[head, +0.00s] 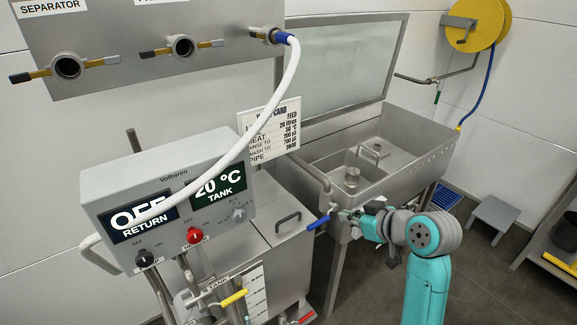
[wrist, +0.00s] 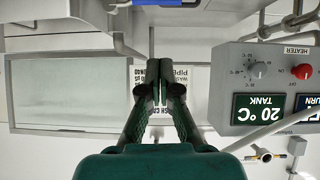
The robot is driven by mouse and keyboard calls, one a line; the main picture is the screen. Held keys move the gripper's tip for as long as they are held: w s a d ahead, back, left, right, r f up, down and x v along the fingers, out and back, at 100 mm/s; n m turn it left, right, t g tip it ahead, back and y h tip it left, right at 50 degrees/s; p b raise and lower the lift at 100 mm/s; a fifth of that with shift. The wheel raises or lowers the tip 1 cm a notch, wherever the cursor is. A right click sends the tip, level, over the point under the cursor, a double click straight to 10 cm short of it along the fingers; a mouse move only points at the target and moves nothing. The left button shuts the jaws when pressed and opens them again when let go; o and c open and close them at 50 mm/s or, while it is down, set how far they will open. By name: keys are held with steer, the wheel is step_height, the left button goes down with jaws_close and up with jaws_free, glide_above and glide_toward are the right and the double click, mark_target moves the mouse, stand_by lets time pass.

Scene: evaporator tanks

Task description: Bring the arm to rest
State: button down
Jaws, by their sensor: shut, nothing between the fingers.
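My arm, teal with grey joints, reaches in from the lower right in the head view.
The control box (head: 165,195) reads OFF RETURN and 20 °C TANK. A yellow hose reel (head: 473,22) hangs at the back right. A grey step stool (head: 495,213) stands on the floor at right.

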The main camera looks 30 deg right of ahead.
steer(key=s+a+f+m+t+h, duration=0.1)
steer(key=s+a+f+m, duration=0.1)
steer(key=s+a+f, duration=0.45)
steer(key=s+a+f+m+h, duration=0.1)
steer(key=s+a+f, duration=0.2)
steer(key=a+f, duration=0.55)
steer(key=s+a+r+n+t+y, duration=0.1)
steer(key=s+a, duration=0.3)
steer(key=s, duration=0.7)
steer(key=s+a+r+n+t, duration=0.1)
steer(key=s+a, duration=0.3)
steer(key=s, duration=0.8)
steer(key=shift+s+r+y, duration=0.25)
steer(key=shift+r+y, duration=0.15)
steer(key=shift+r, duration=0.15)
